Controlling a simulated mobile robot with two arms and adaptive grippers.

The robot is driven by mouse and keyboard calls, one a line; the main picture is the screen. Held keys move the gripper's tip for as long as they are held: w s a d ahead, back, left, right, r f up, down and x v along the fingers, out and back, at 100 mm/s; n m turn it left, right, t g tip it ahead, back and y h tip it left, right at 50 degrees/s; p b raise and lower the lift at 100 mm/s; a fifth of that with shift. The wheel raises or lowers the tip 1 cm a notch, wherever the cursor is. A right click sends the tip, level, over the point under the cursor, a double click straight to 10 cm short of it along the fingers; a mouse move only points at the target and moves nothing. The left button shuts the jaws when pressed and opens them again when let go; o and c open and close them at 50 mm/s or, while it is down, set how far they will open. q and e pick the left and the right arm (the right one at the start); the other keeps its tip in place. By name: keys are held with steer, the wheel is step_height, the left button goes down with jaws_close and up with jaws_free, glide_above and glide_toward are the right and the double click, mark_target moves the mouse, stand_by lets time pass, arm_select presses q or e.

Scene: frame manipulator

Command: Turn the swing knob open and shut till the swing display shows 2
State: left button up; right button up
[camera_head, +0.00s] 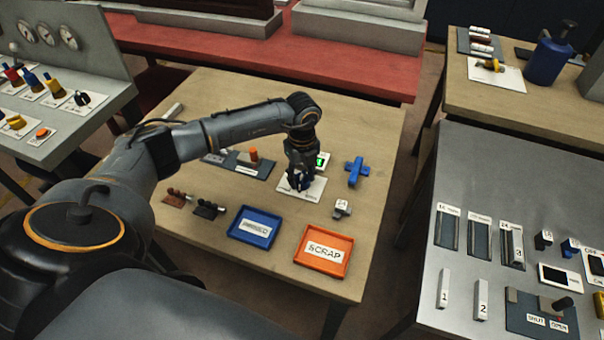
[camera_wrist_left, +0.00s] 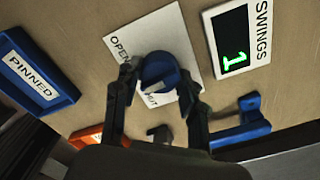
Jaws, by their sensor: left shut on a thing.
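The swing knob (camera_wrist_left: 158,70) is round and blue and sits on a white plate (camera_wrist_left: 187,60). The plate reads OPEN at one corner and a partly covered word ending in UT at another. My left gripper (camera_head: 300,184) comes down over the plate in the head view. In the left wrist view its two fingers (camera_wrist_left: 158,88) stand on either side of the knob, shut on it. The fingers partly hide the knob's pointer. The swing display (camera_wrist_left: 235,52), labelled SWINGS, shows a green 1. It also shows beside my gripper in the head view (camera_head: 322,160). My right gripper is not in view.
A blue PINNED tray (camera_head: 255,228) and an orange SCRAP tray (camera_head: 322,251) sit at the table's front. A small grey block (camera_head: 342,208) is near SCRAP. A grey panel (camera_head: 241,166) lies left of the knob.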

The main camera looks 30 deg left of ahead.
mark_target(302, 175)
arm_select(q)
steer(key=n+p, duration=0.1)
steer(key=n, duration=0.3)
steer(key=shift+r+n, duration=0.1)
steer(key=shift+n, duration=0.2)
steer(key=shift+n+p, duration=0.7)
steer(key=shift+n, duration=1.2)
steer(key=o, duration=1.1)
steer(key=shift+o, duration=0.2)
step_height(302, 175, up, 12)
